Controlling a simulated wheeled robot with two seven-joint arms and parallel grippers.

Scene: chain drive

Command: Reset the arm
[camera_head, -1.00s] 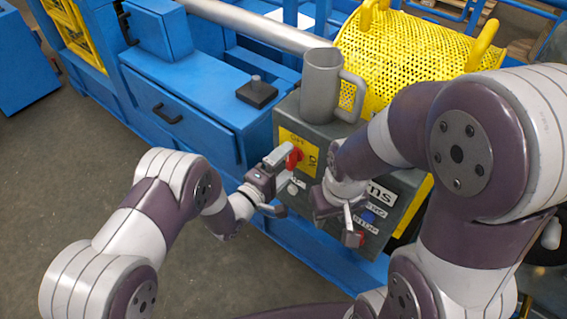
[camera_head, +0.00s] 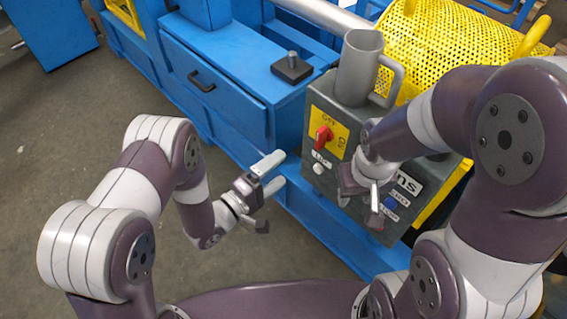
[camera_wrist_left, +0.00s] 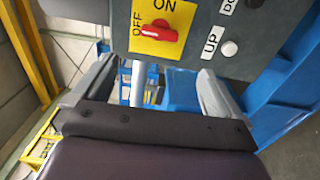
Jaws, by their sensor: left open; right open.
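My left gripper (camera_head: 271,174) is open and empty, in the air to the left of the grey control box. Its two fingers also show in the left wrist view (camera_wrist_left: 150,92), with the box beyond them. The red switch (camera_head: 321,138) sits on a yellow plate marked ON and OFF; the red knob (camera_wrist_left: 158,31) also shows in the left wrist view, apart from the fingers. My right gripper (camera_head: 359,198) is open close to the front of the box, its fingers partly hidden by its own wrist. I see nothing held in it.
The grey control box (camera_head: 330,184) carries a grey mug (camera_head: 358,70). A black block with a knob (camera_head: 291,67) lies on the blue cabinet (camera_head: 215,65). A yellow perforated guard (camera_head: 440,40) stands behind the mug. Grey floor (camera_head: 80,120) is open at left.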

